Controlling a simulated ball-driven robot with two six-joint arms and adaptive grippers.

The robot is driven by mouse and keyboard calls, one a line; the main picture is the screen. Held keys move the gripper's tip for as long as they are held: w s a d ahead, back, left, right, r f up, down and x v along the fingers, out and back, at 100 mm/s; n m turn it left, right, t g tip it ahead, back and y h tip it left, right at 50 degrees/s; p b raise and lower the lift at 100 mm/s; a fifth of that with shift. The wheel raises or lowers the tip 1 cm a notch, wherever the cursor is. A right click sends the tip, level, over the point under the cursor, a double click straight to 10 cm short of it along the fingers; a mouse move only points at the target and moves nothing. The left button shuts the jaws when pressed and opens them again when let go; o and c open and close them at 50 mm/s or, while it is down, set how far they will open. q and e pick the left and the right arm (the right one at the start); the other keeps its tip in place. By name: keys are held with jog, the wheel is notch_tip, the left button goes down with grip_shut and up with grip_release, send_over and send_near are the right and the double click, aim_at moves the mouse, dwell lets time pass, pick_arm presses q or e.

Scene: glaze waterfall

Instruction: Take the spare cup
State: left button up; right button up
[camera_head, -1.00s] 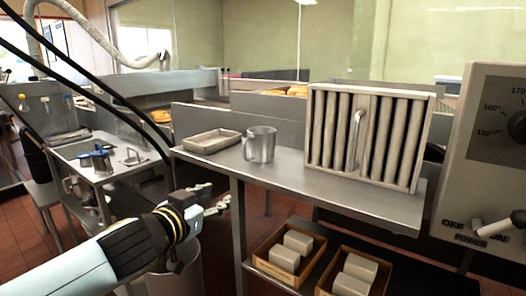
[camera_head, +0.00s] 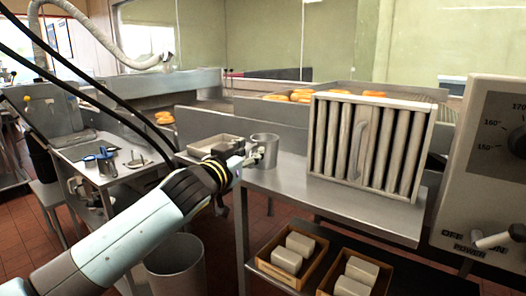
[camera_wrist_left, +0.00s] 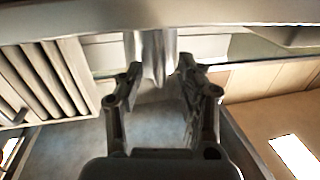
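The spare cup is a grey metal mug (camera_head: 266,146) standing upright on the steel shelf (camera_head: 330,212). It is right of a shallow metal tray (camera_head: 197,152) and left of the slatted metal filter. My left gripper (camera_head: 253,157) is at the cup's left side, level with its body, and hides part of that side and the handle. In the left wrist view my left gripper (camera_wrist_left: 157,76) has its two fingers apart. A shiny metal part of the cup (camera_wrist_left: 153,45) shows between and beyond the fingertips. I cannot tell whether they touch it. My right gripper is not in view.
The slatted filter (camera_head: 366,150) stands close right of the cup. Below the shelf are wooden boxes with pale blocks (camera_head: 287,259). A grey bin (camera_head: 175,265) stands under my left arm. A control box (camera_head: 490,160) with a dial is at the far right.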

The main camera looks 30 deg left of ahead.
pick_arm(q)
jog(key=shift+c, duration=0.2)
jog(key=c, duration=0.7)
jog(key=shift+r, duration=0.1)
